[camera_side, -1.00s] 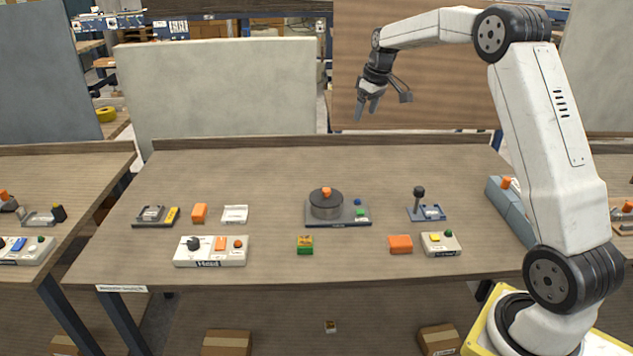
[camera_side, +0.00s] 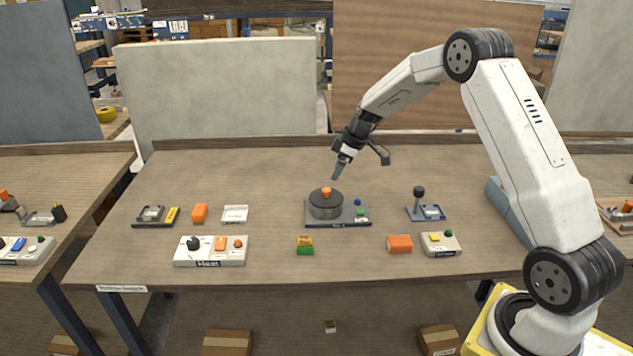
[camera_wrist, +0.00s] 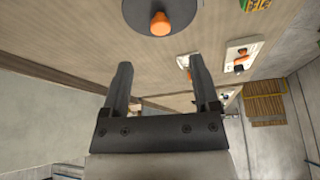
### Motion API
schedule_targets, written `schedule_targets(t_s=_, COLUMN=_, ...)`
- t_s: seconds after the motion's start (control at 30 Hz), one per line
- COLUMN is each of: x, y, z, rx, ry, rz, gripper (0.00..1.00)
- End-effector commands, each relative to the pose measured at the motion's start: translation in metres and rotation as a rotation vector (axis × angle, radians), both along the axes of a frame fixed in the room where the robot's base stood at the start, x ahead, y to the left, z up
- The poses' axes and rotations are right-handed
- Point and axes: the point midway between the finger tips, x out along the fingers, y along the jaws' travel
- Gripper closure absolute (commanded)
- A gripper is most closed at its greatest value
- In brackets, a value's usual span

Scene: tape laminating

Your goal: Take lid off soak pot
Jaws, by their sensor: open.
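The soak pot (camera_side: 326,209) is a dark grey round pot on a grey base plate near the middle of the table. Its lid (camera_side: 319,195) sits on top and carries an orange knob (camera_side: 326,191). In the wrist view the lid (camera_wrist: 184,20) and the orange knob (camera_wrist: 160,23) show at the top, beyond the fingertips. My gripper (camera_side: 337,172) is above and slightly right of the pot, apart from it and tilted downward. In the wrist view my gripper (camera_wrist: 161,72) has its two fingers spread with nothing between them.
A blue and a green button (camera_side: 360,212) sit on the pot's base plate. A small lever device (camera_side: 419,200) stands to the right. A white heat panel (camera_side: 211,251), a green-yellow block (camera_side: 305,246) and orange blocks (camera_side: 400,244) lie on the table around it.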

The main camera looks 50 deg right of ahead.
Motion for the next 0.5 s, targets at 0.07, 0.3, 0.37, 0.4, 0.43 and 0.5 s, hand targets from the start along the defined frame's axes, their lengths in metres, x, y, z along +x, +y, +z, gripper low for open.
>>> schedule_targets(t_s=0.07, x=0.0, y=0.0, z=-0.001, rx=-0.001, ry=0.0, rz=0.002, gripper=0.22)
schedule_targets(t_s=0.3, x=0.004, y=0.003, z=-0.013, rx=0.0, ry=0.002, rz=0.002, gripper=0.22)
schedule_targets(t_s=0.37, x=0.006, y=0.004, z=-0.017, rx=0.0, ry=0.001, rz=0.001, gripper=0.22)
schedule_targets(t_s=0.4, x=0.007, y=0.004, z=-0.02, rx=0.0, ry=0.001, rz=0.001, gripper=0.22)
schedule_targets(t_s=0.43, x=0.007, y=0.005, z=-0.021, rx=0.0, ry=0.001, rz=0.001, gripper=0.22)
schedule_targets(t_s=0.5, x=0.008, y=0.005, z=-0.024, rx=0.0, ry=0.001, rz=0.001, gripper=0.22)
